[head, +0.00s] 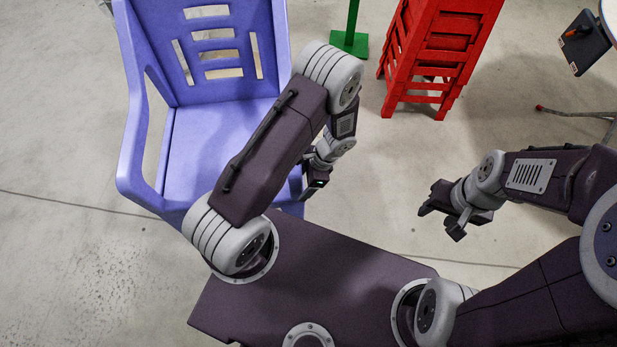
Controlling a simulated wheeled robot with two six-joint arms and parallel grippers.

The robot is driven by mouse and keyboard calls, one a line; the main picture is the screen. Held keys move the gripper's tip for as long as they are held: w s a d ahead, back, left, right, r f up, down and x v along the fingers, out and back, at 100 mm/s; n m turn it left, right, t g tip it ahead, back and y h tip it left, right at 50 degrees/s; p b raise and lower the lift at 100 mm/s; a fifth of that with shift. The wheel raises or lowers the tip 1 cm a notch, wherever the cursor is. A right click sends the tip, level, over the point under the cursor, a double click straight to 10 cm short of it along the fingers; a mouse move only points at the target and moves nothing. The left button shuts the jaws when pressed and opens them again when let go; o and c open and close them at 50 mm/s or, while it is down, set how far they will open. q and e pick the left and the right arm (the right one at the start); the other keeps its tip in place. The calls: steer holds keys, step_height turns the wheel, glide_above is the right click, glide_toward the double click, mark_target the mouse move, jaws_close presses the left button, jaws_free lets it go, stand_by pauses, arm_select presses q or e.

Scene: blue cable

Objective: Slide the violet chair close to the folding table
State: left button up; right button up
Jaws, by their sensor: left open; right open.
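The violet chair (215,140) stands upright at the upper left, its slotted back (215,45) at the far side and its seat toward me. My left gripper (312,187) is open at the chair's right front side, close to its edge; my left arm hides much of that side, and I cannot tell whether they touch. My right gripper (441,222) is open and empty over bare floor, well right of the chair. At the upper right edge, a pale tabletop edge (606,14) and thin metal leg (575,112) may be the folding table; most of it is cut off.
A stack of red chairs or stools (435,50) stands behind, right of the violet chair. A green post on a square base (349,42) stands between them. A dark flat device (584,43) is by the tabletop edge.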

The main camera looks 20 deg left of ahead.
arm_select(q)
steer(key=shift+s+a+f, duration=0.15)
steer(key=shift+a+f, duration=0.05)
steer(key=shift+f, duration=0.4)
jaws_close()
